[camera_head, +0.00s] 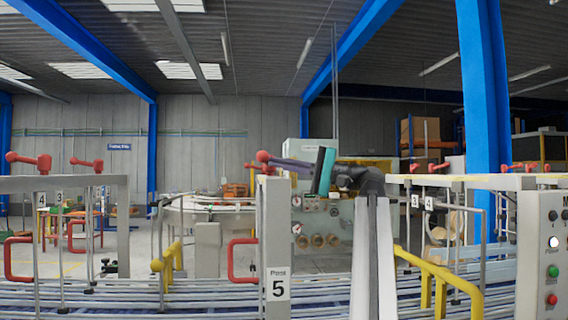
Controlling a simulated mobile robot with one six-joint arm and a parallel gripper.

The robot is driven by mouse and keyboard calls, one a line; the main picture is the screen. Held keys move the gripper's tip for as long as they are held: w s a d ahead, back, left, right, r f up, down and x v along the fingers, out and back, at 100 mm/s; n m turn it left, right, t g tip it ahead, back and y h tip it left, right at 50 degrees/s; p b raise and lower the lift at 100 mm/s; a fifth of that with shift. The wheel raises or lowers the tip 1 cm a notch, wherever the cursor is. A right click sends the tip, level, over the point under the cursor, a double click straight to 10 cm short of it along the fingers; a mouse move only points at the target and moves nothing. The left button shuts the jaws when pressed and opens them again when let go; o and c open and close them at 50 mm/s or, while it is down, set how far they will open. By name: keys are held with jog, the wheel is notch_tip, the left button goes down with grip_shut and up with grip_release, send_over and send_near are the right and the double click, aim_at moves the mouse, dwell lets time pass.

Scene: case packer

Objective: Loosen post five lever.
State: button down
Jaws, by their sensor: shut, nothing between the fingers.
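Post five is a pale upright post with a label reading 5 (277,284), standing just left of the picture's middle. Its red lever (264,157) sits on top, with a round red knob at the left end. My gripper (284,162) reaches in from the right at lever height, behind a teal and black part. It is shut, and its purple-grey fingers overlap the lever in the picture. I cannot tell whether they touch it. Part of the lever is hidden behind them.
Guide rails and a lower red handle (240,262) run beside the post. Yellow bent rails (432,273) stand at the right. A control box (543,258) with green and red buttons is at the far right. More red levers (30,161) stand at the left.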

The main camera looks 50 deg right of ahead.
jog(key=shift+w+a+b, duration=0.4)
jog(key=shift+w+a, duration=0.1)
jog(key=shift+r, duration=0.1)
jog(key=shift+s, duration=0.1)
jog(key=s+a+b+v, duration=0.1)
jog(key=b+v, duration=0.3)
jog(key=v, duration=0.9)
jog(key=shift+s+a, duration=0.35)
jog(key=shift+s, duration=0.15)
